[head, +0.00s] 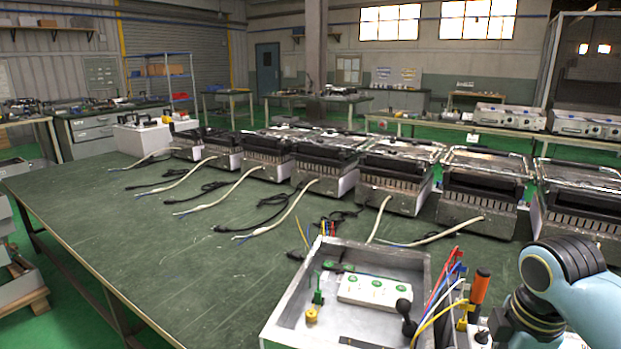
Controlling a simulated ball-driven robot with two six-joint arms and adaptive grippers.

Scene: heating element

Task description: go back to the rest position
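My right arm shows at the lower right as pale blue and black links. Its gripper fingers do not show, so I cannot see whether they hold anything. My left arm and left gripper are outside the picture. A grey metal test box (284,312) stands on the green table (130,232) in front, left of my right arm. Inside it are a white socket block (374,291) with green sockets, a yellow plug (311,315) and a black knob-like lever (405,308). Coloured wires and an orange-handled tool (479,286) are at its right side.
Several heating units line the table's far side, including one in the middle (394,197) and one at right (478,213). Their pale cables (290,212) lie towards the front. The table's left front is clear. A white box (142,138) stands at the back left.

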